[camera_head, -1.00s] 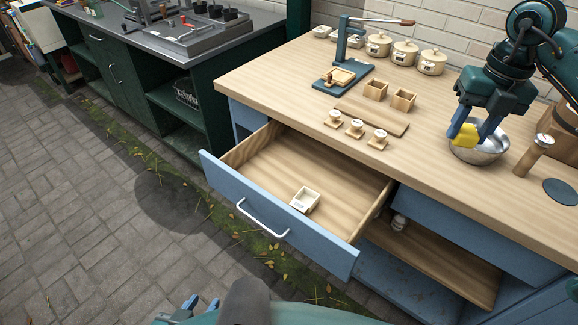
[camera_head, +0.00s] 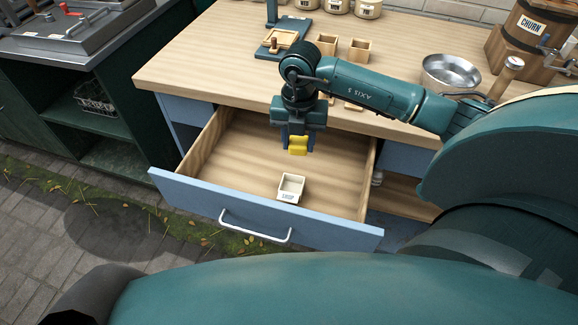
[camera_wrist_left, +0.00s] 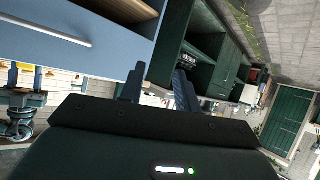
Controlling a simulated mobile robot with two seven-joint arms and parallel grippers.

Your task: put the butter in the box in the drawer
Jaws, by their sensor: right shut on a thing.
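My right gripper (camera_head: 298,142) is shut on the yellow butter (camera_head: 298,148) and points down over the open drawer (camera_head: 225,152). The small white box (camera_head: 290,188), with a label on its front, sits on the drawer floor near the drawer front. The butter is above and behind the box, apart from it. The box looks empty. My left gripper (camera_wrist_left: 158,88) shows in the left wrist view, its two dark fingers apart with nothing between them. A blue front with a pale handle (camera_wrist_left: 60,32) shows at upper left there.
The wooden worktop (camera_head: 190,62) lies behind the drawer, with a steel bowl (camera_head: 450,74), small wooden boxes (camera_head: 360,48) and a press (camera_head: 285,40) on it. A churn (camera_head: 530,40) stands at right. The drawer floor around the box is clear.

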